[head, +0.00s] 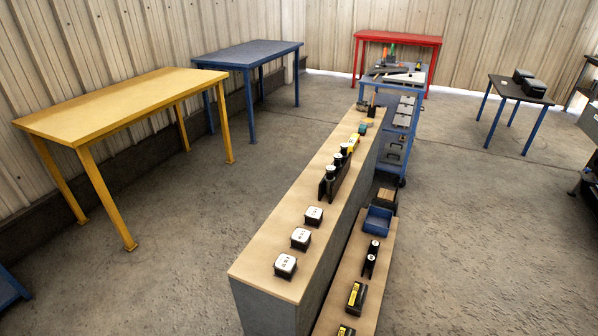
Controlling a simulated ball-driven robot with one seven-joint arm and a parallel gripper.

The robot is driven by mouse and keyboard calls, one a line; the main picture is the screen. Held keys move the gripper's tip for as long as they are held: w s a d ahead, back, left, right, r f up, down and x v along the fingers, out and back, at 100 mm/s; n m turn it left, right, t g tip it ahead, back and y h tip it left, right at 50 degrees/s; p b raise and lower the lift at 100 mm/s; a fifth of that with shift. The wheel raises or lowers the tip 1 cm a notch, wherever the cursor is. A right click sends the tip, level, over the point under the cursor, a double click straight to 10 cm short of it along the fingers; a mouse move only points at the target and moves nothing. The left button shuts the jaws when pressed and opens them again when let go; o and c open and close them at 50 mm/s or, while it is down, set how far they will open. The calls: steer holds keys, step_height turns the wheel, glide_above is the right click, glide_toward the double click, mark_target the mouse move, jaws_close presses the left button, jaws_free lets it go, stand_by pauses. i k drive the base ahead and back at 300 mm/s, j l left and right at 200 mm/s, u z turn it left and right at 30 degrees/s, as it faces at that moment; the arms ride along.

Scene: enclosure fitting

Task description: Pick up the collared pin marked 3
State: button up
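Several dark, upright cylindrical pieces with white tops stand in a row in a dark holder (325,196) on the long wooden-topped bench. The nearest is a white-topped piece (330,172); another white-topped piece (338,160) is behind it. Two similar white-topped pieces, one farther back (374,246) and one nearer (370,261), stand on the lower shelf at the right. They may be collared pins, but any marks are too small to read, so I cannot tell which is marked 3. My gripper is not in view.
Three dark boxes with white marked tops, the nearest a white-topped box (285,265), sit on the bench top (258,262). A blue bin (377,220) and yellow-topped blocks (356,295) are on the lower shelf. A yellow table (120,100) stands left; floor between is clear.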

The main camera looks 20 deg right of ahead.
mark_target(338, 157)
steer(key=i+l+u, duration=0.25)
steer(key=l+u, duration=0.25)
steer(key=i+l+u, duration=0.1)
steer(key=l+u, duration=0.15)
steer(key=l, duration=0.1)
